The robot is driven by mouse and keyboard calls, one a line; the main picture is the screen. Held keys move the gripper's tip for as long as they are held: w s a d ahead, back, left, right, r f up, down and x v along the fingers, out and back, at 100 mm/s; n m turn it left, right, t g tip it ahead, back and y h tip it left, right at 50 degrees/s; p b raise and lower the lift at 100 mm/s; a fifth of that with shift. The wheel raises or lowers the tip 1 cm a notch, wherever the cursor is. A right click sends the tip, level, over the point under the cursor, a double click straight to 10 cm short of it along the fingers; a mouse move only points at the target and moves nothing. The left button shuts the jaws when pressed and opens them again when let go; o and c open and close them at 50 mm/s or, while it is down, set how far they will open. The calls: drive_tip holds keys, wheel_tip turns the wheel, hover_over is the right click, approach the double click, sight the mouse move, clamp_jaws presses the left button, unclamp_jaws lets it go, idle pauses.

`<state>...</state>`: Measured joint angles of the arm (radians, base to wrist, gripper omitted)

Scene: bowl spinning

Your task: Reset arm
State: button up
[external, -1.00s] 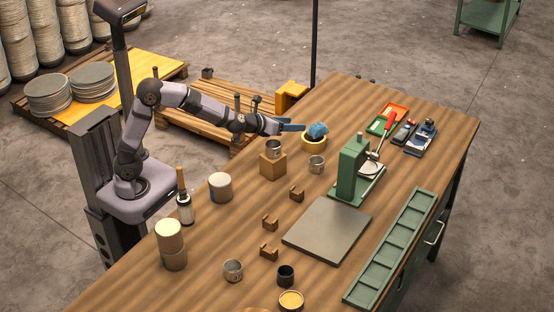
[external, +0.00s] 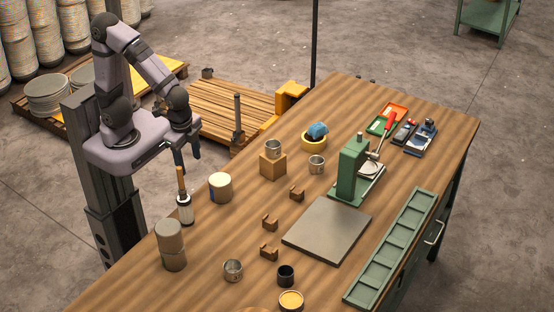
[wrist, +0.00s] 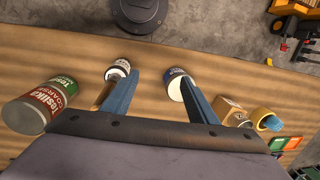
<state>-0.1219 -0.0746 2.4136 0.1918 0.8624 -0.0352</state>
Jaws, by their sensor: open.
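My gripper (external: 187,160) is open and empty.
A wooden block with a metal cup (external: 273,164), a yellow ring with a blue lump (external: 315,138), a green press (external: 352,170) and a grey plate (external: 327,230) lie farther right.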

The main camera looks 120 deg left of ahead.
drive_tip(key=s+d+r+h+p, duration=0.2)
drive_tip(key=d+r+p, duration=0.1)
drive_tip(key=d, duration=0.4)
drive_tip(key=shift+t, duration=0.4)
drive_tip(key=f+b, duration=0.1)
drive_tip(key=f, duration=0.1)
drive_tip(key=f+b, duration=0.1)
drive_tip(key=b, duration=0.1)
drive_tip(key=f+b, duration=0.2)
drive_tip(key=shift+w+a+f, duration=0.2)
drive_tip(key=shift+a+f, duration=0.05)
drive_tip(key=shift+f, duration=0.1)
